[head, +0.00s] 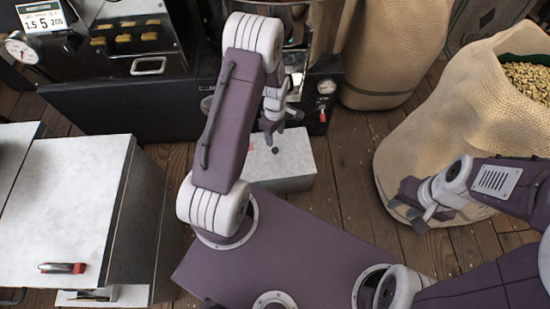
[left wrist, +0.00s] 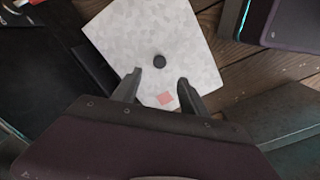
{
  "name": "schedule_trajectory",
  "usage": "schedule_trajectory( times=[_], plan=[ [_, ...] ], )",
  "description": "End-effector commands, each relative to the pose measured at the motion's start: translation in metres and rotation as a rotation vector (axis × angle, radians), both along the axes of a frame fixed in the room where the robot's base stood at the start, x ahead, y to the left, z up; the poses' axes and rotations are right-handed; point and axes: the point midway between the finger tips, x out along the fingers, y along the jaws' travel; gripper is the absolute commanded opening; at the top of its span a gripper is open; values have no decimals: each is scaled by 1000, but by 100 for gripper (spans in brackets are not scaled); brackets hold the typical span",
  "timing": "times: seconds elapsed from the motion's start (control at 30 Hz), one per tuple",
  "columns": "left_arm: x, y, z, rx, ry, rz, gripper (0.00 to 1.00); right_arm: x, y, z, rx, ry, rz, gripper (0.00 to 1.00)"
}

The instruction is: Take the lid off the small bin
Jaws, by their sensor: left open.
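The small bin (head: 286,168) is a pale grey box on the wooden floor beyond my base. Its flat, speckled lid (left wrist: 185,35) has a small dark round knob (left wrist: 159,61) in the middle and a red patch near one edge. My left gripper (head: 279,132) is above the bin, pointing down and partly hidden by its own arm. In the left wrist view, the left gripper (left wrist: 160,78) is open and empty, with the knob just past its fingertips. I cannot tell its height above the lid. My right gripper (head: 418,208) is at the right, in front of a sack.
A burlap sack of beans (head: 470,110) stands at the right, and another sack (head: 388,45) stands behind. A black machine (head: 120,105) is behind the bin. A pale-topped cabinet (head: 65,205) with a red-tipped tool stands at the left. Floor right of the bin is clear.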

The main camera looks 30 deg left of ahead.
Motion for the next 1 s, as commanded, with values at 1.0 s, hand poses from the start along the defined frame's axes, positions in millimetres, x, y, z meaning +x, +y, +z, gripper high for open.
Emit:
schedule_trajectory(
  times=[1.0],
  plan=[
    [1, 0, -101, 1, -2, -2, 43, 0, 0, -66, 0, 0, 0, 36]
  ],
)
